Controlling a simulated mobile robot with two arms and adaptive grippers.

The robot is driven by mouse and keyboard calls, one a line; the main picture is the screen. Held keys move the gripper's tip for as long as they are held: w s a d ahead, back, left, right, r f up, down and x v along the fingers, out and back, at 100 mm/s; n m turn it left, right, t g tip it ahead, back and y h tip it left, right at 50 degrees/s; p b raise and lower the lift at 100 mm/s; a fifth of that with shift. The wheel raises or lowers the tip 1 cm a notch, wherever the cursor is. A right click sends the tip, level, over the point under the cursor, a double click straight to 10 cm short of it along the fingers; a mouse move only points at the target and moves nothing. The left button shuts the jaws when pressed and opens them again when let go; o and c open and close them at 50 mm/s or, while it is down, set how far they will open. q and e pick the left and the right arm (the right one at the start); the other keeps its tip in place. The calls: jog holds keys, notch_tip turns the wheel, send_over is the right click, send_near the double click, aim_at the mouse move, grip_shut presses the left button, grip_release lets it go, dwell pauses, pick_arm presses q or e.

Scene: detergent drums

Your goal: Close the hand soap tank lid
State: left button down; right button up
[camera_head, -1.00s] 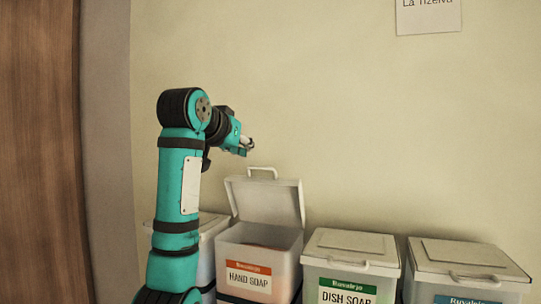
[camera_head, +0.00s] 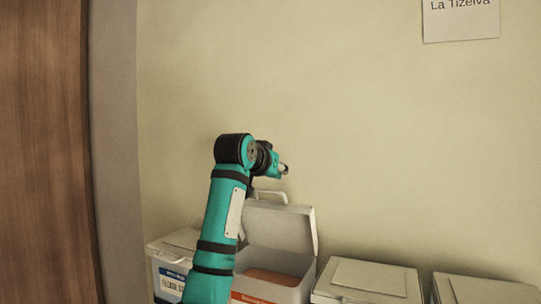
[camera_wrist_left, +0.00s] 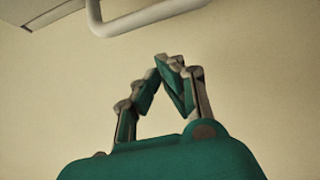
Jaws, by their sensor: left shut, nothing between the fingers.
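The hand soap tank (camera_head: 292,292) is a white box with an orange-red label, partly cut off by the bottom edge of the head view. Its lid (camera_head: 284,226) stands open, tilted up at the back, with a handle (camera_head: 266,192) on its upper edge. My left gripper (camera_head: 285,169) is above the lid's top edge near the handle, apart from it. In the left wrist view the left gripper (camera_wrist_left: 165,62) is shut and empty, its fingertips together. The lid's handle (camera_wrist_left: 150,18) shows at the top of that view, beyond the fingertips. My right gripper is out of view.
A closed tank (camera_head: 168,262) with a blue label stands left of the hand soap tank, partly behind my arm. Two closed white tanks stand to the right, the dish soap one (camera_head: 370,278) and another (camera_head: 485,290). The wall behind is bare except for a paper sign (camera_head: 460,18).

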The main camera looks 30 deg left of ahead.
pick_arm(q)
jog(key=shift+s+f+p, duration=0.35)
jog(key=shift+s+f, duration=0.35)
jog(key=shift+s, duration=0.25)
jog(key=shift+s+f, duration=0.25)
jog(key=shift+s, duration=0.35)
jog(key=shift+f, duration=0.2)
jog(key=shift+d, duration=0.1)
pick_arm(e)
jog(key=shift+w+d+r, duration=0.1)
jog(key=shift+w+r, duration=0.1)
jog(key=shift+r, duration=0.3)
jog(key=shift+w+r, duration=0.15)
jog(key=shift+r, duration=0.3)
pick_arm(q)
jog(key=shift+s, duration=0.1)
